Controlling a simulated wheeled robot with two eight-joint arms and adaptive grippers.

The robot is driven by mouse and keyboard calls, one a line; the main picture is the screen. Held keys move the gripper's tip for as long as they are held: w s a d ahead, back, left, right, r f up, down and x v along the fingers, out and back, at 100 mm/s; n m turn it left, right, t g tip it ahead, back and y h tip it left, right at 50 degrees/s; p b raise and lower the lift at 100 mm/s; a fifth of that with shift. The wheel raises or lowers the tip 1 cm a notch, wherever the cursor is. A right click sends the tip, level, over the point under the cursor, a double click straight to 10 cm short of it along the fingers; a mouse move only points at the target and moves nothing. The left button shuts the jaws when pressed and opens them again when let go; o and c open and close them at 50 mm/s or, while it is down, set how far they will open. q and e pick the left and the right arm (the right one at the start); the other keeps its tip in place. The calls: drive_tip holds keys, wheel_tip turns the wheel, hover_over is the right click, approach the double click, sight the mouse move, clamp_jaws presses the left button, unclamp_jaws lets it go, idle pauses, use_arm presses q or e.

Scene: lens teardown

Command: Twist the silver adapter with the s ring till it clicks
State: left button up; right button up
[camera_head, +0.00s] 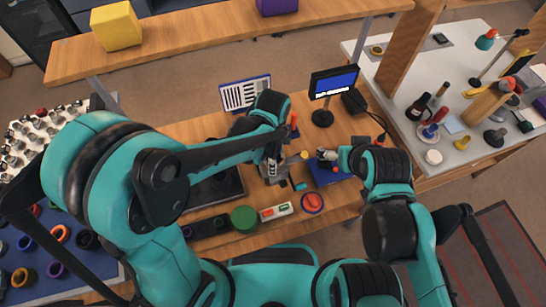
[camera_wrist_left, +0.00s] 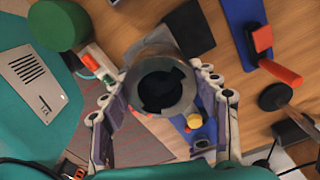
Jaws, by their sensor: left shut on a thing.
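The silver adapter (camera_wrist_left: 163,58) shows in the left wrist view as a short, wide silver cylinder with a dark notched opening facing the camera. My left gripper (camera_wrist_left: 160,88) has a finger on each side of it and is shut on it. In the head view my left gripper (camera_head: 272,166) is over the middle of the wooden bench, and the adapter is too small to make out there. My right gripper (camera_head: 328,156) is to its right, above a blue mat (camera_head: 330,174); its fingers are too small to read. I cannot make out which part is the s ring.
A green cylinder (camera_head: 244,219), a white box with coloured buttons (camera_head: 276,211) and a red round part (camera_head: 312,202) lie near the bench's front. A small screen (camera_head: 333,83) and a striped chart (camera_head: 245,94) stand behind. Ring-covered blue mat (camera_head: 50,250) lies at left.

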use_arm(q)
drive_tip(key=shift+m, duration=0.6)
drive_tip(key=m, duration=0.2)
drive_tip(key=shift+m, duration=0.3)
drive_tip(key=shift+m+b, duration=0.3)
drive_tip(key=shift+m, duration=1)
